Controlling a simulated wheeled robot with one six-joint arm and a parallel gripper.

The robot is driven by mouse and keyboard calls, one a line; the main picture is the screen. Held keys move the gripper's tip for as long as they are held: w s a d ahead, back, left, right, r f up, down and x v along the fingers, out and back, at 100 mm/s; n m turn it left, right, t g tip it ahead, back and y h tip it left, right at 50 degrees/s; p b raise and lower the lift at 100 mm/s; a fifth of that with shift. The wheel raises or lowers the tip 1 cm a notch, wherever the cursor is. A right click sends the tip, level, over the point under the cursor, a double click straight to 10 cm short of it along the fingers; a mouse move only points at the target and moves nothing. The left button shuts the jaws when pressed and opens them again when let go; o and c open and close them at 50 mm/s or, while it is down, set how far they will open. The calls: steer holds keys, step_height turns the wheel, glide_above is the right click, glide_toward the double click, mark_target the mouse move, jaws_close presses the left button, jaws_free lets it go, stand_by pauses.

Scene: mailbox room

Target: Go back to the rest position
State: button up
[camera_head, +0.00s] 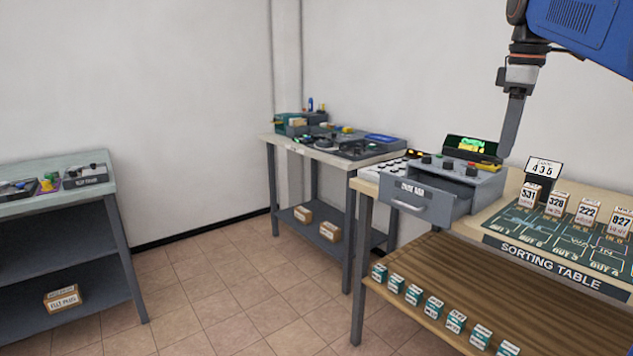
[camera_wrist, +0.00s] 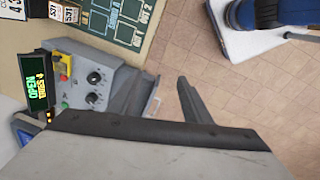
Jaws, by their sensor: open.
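My gripper (camera_head: 508,138) points down just behind the right end of a grey control box (camera_head: 480,184); I cannot tell if it touches the box. It holds nothing that I can see. In the wrist view, one dark finger (camera_wrist: 192,102) shows beside the box's drawer. The drawer (camera_head: 418,202) is pulled out at the front of the box, with a pale handle. A display (camera_head: 472,146) on top glows green and reads OPEN. The box also shows in the wrist view (camera_wrist: 95,80), with black knobs and a yellow-red switch.
The sorting table (camera_head: 550,262) holds a green mat with numbered cards (camera_head: 558,203) and a sign reading 435 (camera_head: 542,170). Several small boxes (camera_head: 435,307) line its lower shelf. A bench (camera_head: 347,168) with devices stands behind; another (camera_head: 60,205) is at left. Tiled floor between is clear.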

steer(key=s+a+f+m+t, duration=0.1)
steer(key=s+a+f+m, duration=0.2)
steer(key=s+f, duration=0.5)
steer(key=s+a+f+m+t, duration=0.1)
steer(key=s+a+f+m, duration=0.2)
steer(key=s+f, duration=0.5)
steer(key=s+a+f+m+t, duration=0.1)
steer(key=s+a+f+m, duration=0.3)
steer(key=f, duration=1.4)
steer(key=s, duration=0.4)
steer(key=shift+s+a+f+t, duration=0.25)
steer(key=shift+t, duration=0.05)
